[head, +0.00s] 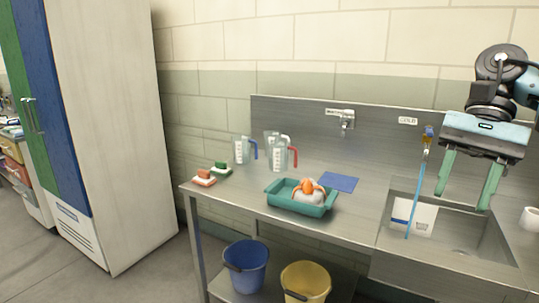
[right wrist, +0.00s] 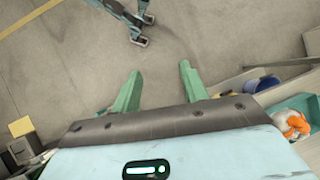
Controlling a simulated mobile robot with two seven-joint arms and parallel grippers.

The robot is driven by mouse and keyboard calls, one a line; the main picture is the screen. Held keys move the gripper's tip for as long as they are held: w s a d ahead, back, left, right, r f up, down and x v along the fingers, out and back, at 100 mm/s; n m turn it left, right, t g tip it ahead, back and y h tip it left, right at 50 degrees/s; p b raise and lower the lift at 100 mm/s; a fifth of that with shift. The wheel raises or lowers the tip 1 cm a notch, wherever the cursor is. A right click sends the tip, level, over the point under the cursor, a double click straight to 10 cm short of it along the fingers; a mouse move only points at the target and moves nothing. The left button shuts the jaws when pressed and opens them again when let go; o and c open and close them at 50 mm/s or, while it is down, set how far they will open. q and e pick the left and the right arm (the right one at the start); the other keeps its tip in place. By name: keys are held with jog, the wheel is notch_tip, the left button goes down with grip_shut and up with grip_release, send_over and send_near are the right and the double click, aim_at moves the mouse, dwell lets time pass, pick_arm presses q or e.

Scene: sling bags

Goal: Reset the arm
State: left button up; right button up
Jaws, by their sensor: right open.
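My right gripper (head: 463,198) is at the right of the head view, pointing down in front of the sink. Its two green fingers stand wide apart with nothing between them. In the right wrist view the same gripper (right wrist: 158,70) is open and empty, with grey floor (right wrist: 215,35) beyond the fingers. My left gripper does not show in the head view. A dark jointed part at the top of the right wrist view is too unclear to name.
A steel counter (head: 360,212) holds a green tray (head: 290,203) with an orange-and-white item, measuring jugs (head: 277,152) and a blue cloth (head: 339,183). The sink (head: 470,235) is at right. Blue (head: 246,266) and yellow (head: 306,280) buckets are below. A tall cabinet (head: 112,130) stands left.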

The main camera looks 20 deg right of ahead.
notch_tip(320, 180, down, 30)
jog(key=a+f+m+t+y+p, duration=0.15)
jog(key=m+t+y+p, duration=0.35)
jog(key=m+t, duration=1.9)
jog(key=s+a+f+m+g+h+p, duration=0.1)
jog(key=s+a+f+m+g+h, duration=0.3)
jog(key=m, duration=0.8)
jog(key=s+a+f+m+g+h+p, duration=0.1)
jog(key=s+a+f+m+g+h, duration=0.3)
jog(key=f+m, duration=0.5)
pick_arm(q)
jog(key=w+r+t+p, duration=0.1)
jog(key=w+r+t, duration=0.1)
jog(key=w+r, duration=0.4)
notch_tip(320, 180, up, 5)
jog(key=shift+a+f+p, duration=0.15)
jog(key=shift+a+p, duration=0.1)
jog(key=shift+p, duration=0.1)
pick_arm(e)
jog(key=s+a+f+m+g, duration=0.2)
jog(key=s+a+m, duration=0.4)
jog(key=s+a+f+m+g+h, duration=0.1)
jog(key=s+a+f+m+g, duration=0.1)
jog(key=s+a+m, duration=0.4)
jog(key=shift+m+g, duration=0.5)
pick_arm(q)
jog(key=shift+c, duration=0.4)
pick_arm(e)
jog(key=shift+c, duration=0.3)
